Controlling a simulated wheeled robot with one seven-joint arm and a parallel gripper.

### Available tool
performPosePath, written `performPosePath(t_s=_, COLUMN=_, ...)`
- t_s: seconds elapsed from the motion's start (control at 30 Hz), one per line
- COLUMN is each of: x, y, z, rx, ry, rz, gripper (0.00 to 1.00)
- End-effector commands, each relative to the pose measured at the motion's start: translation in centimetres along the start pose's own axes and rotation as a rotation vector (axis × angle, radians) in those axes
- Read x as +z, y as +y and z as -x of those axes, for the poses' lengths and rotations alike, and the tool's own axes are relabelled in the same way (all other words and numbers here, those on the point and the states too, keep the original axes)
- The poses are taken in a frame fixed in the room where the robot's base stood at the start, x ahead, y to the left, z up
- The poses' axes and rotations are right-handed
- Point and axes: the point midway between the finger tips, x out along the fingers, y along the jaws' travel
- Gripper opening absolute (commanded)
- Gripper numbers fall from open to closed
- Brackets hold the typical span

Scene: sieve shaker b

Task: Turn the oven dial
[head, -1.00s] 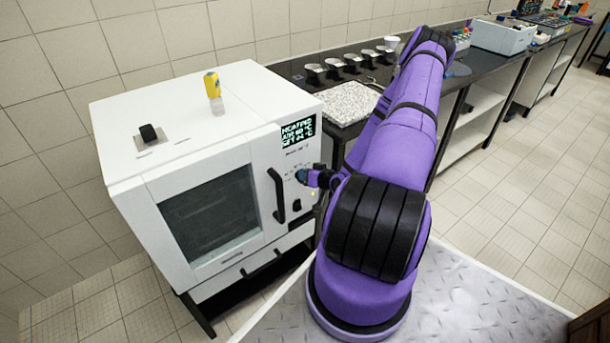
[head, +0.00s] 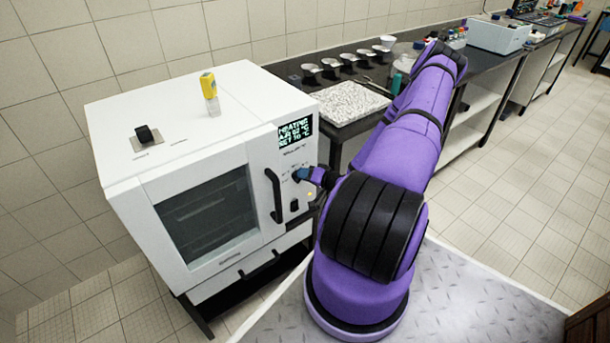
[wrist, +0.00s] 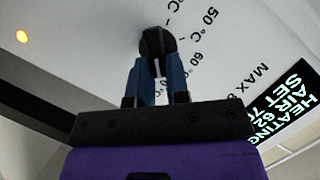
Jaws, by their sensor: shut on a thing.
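The white oven (head: 150,175) stands at the left, its dark-windowed door (head: 210,213) shut. Its black dial (wrist: 157,43) shows in the wrist view on the white panel, ringed by temperature marks such as 50 °C and 60 °C. My gripper (wrist: 159,66) is shut on the dial, with its blue fingers on either side of it. In the head view my gripper (head: 304,174) is at the front panel, right of the door handle (head: 274,195), and hides the dial. The display (head: 295,132) reads HEATING with AIR and SET lines; in the wrist view the display (wrist: 285,108) is partly cut off.
A yellow-capped bottle (head: 210,93) and a small black item (head: 145,134) on a plate are on the oven's top. A speckled slab (head: 348,103) and several small cups are on the dark counter behind. An orange light (wrist: 22,36) glows on the panel.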

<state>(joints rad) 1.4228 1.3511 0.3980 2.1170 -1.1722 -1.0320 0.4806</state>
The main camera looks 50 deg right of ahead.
Motion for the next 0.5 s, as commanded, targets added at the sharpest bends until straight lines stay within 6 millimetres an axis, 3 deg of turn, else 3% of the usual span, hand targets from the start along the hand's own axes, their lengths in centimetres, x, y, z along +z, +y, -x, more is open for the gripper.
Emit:
performPosePath(t_s=0.27, x=-0.24, y=-0.12, z=-0.26, rx=-0.004, ry=0.005, rz=0.003, gripper=0.00)
performPosePath(t_s=0.3, x=-0.24, y=-0.12, z=-0.26, rx=-0.004, ry=0.005, rz=0.003, gripper=0.20)
performPosePath(t_s=0.4, x=-0.23, y=-0.14, z=-0.26, rx=-0.004, ry=0.005, rz=0.004, gripper=0.41)
performPosePath(t_s=0.5, x=-0.17, y=-0.11, z=-0.19, rx=-0.003, ry=0.004, rz=0.003, gripper=0.41)
